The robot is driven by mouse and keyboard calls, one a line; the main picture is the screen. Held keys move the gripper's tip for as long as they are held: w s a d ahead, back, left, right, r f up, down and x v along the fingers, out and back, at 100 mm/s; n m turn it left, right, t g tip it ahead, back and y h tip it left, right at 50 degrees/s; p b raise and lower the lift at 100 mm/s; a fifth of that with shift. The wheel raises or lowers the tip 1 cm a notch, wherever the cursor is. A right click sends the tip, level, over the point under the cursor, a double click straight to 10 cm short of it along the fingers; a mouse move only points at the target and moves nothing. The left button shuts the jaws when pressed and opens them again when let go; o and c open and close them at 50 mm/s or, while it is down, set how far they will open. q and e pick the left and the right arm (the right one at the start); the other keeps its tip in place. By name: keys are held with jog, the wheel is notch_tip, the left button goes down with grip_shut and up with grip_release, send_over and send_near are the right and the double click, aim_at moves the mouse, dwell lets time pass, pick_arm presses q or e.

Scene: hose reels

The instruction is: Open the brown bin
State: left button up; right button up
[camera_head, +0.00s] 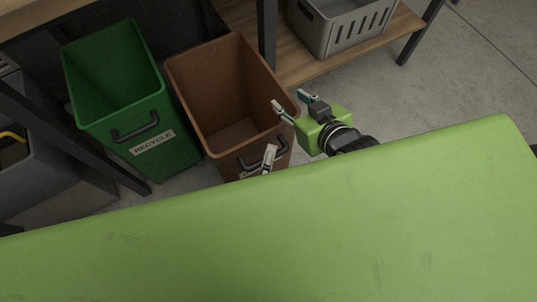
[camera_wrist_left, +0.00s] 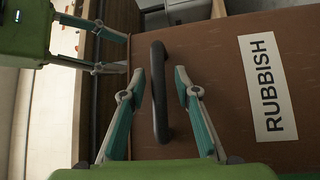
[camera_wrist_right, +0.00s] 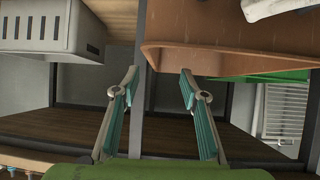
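The brown bin (camera_head: 196,72) stands with its top open and its inside visible in the head view. Its dark handle (camera_wrist_left: 159,92) is on the front face, beside a white RUBBISH label (camera_wrist_left: 267,86) in the left wrist view. My left gripper (camera_wrist_left: 160,74) is open, with one finger on each side of the handle bar and gaps showing. My right gripper (camera_head: 290,100) is open and empty, just right of the bin's rim in the head view. The right wrist view shows its spread fingers (camera_wrist_right: 159,72) below the bin's brown rim (camera_wrist_right: 240,57).
A green RECYCLE bin (camera_head: 160,100) stands open left of the brown bin. A grey crate (camera_head: 345,30) sits on a wooden shelf (camera_head: 295,68) at the upper right. A dark post (camera_head: 267,35) rises behind the brown bin. Floor is clear at the far right.

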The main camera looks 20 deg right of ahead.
pick_arm(q)
jog(key=v, duration=1.2)
jog(key=shift+s+d, duration=0.1)
dwell(0.4)
